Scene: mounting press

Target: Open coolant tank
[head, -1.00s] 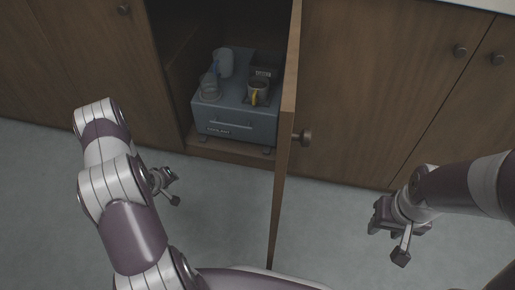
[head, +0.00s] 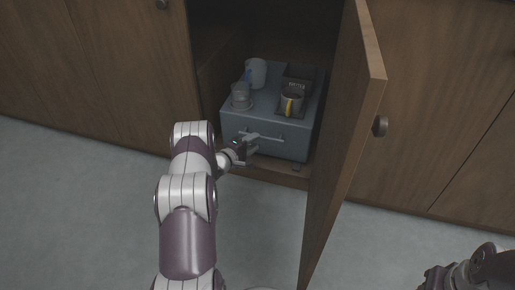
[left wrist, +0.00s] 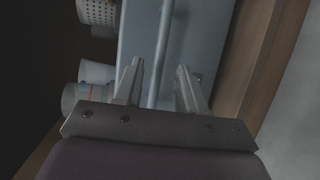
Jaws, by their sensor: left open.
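The coolant tank (head: 235,118) is a blue-grey box inside the open cabinet, with a horizontal bar handle (head: 268,138) on its front. My left gripper (head: 250,146) is at the tank's front, by the left part of the handle. In the left wrist view the open fingers (left wrist: 160,85) stand on either side of the handle bar (left wrist: 160,50), with gaps between the bar and the fingers. The gripper partly hides the tank's front. My right gripper (head: 440,280) is at the lower right edge of the head view, its fingers cut off and unclear.
The open wooden cabinet door (head: 345,130) stands just right of the tank. Grey floor (head: 80,200) is clear at left.

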